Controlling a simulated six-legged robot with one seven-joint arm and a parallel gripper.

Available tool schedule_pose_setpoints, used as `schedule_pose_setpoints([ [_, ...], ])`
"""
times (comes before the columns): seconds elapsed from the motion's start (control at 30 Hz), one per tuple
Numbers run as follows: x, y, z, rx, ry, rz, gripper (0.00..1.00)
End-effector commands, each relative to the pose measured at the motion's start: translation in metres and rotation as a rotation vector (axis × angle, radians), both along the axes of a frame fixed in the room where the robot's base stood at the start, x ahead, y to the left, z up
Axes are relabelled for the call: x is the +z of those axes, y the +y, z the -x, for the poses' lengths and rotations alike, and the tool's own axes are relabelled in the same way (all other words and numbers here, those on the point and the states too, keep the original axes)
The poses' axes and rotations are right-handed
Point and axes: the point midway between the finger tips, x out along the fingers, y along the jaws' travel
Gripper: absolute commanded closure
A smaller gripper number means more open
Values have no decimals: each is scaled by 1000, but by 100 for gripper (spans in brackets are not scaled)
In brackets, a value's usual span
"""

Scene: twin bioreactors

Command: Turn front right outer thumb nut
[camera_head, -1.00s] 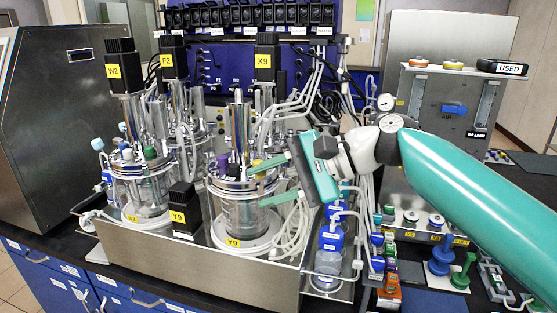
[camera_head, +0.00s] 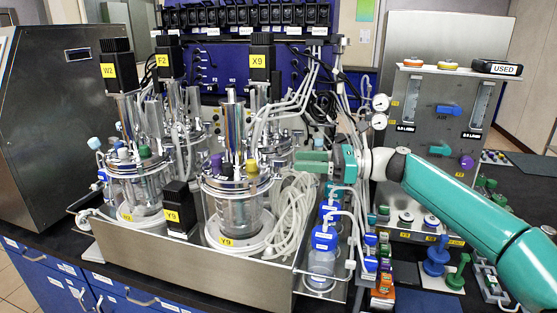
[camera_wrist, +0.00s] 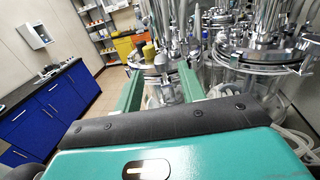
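My gripper (camera_head: 312,163) is to the right of the front right glass vessel (camera_head: 237,212), the one labelled Y9, with its fingers pointing left. In the wrist view my gripper (camera_wrist: 158,78) shows two green fingers spread apart with nothing held between them. Beyond the fingers is a steel lid with a yellow cap (camera_wrist: 148,50). The Y9 vessel's steel lid (camera_head: 238,183) carries a purple cap and a yellow cap (camera_head: 252,166), with small metal clamps around its rim. The individual thumb nuts are too small to tell apart.
A black box labelled Y9 (camera_head: 180,207) stands in front, between the vessels. Looped pale tubing (camera_head: 293,210) lies right of the Y9 vessel. Blue-capped bottles (camera_head: 323,238) stand below my gripper. A steel flow panel (camera_head: 440,110) is behind my arm.

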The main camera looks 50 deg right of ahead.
Motion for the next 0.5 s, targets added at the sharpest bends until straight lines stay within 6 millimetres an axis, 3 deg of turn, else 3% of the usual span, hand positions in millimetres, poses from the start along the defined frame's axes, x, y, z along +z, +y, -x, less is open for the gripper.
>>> schedule_pose_setpoints([
  [0.2, 0, 26, -33, 4, -1, 1, 60],
  [0.5, 0, 40, -53, 1, 0, 1, 60],
])
